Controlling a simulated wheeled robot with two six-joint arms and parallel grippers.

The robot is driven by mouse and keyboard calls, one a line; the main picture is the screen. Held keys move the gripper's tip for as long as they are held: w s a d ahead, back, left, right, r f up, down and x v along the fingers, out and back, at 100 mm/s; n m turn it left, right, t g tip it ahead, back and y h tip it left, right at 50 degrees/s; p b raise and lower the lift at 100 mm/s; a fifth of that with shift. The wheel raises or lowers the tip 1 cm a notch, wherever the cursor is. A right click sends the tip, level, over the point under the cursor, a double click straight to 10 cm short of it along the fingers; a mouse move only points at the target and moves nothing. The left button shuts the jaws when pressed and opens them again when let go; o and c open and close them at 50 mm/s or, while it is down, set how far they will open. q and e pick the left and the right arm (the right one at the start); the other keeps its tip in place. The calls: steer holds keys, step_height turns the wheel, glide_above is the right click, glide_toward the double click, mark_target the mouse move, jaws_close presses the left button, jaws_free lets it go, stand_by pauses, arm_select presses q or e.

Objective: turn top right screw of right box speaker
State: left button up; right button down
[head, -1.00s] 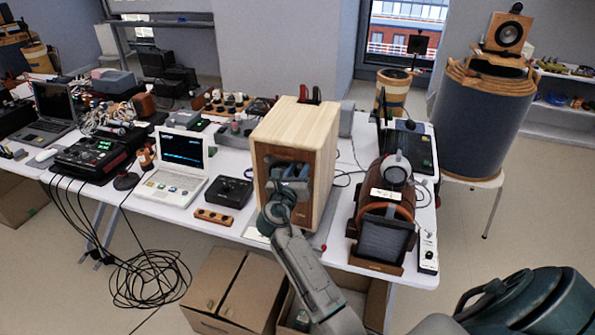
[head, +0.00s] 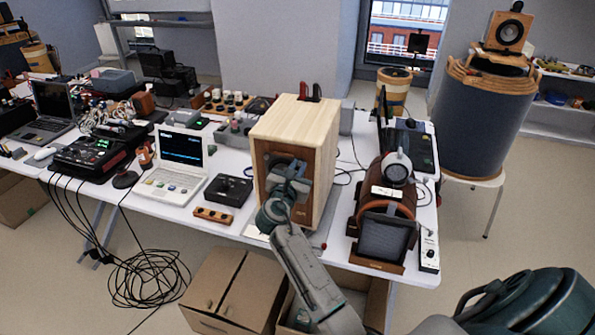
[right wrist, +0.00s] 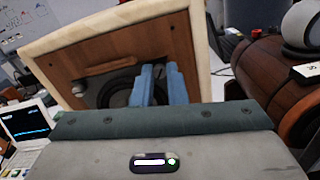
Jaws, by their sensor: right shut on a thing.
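The box speaker (head: 307,122) stands on the table with a pale wood cabinet and a darker brown front that carries a round black driver. It also shows in the right wrist view (right wrist: 185,40), tilted in the picture. My right gripper (head: 301,168) is at the upper right part of the driver on the front. In the right wrist view its two blue fingers (right wrist: 161,88) reach to the front panel beside the dark driver ring (right wrist: 118,92). They are shut on the top right screw, which the fingers hide. My left gripper is not in view.
A brown barrel-shaped speaker (head: 386,205) with headphones (head: 397,168) stands right of the box. A white laptop (head: 177,165) and a black device (head: 228,190) stand to its left. A cardboard box (head: 235,285) is on the floor below the table edge.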

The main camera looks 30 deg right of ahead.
steer(key=m+b, duration=0.3)
steer(key=m, duration=0.2)
steer(key=shift+f+m, duration=0.15)
steer(key=shift+m, duration=0.15)
steer(key=m+b, duration=0.3)
steer(key=m, duration=0.2)
steer(key=shift+m, duration=0.3)
steer(key=shift+b, duration=0.35)
steer(key=c, duration=1.5)
jaws_free()
steer(key=shift+o, duration=0.2)
steer(key=p+v, duration=0.1)
steer(key=v, duration=1)
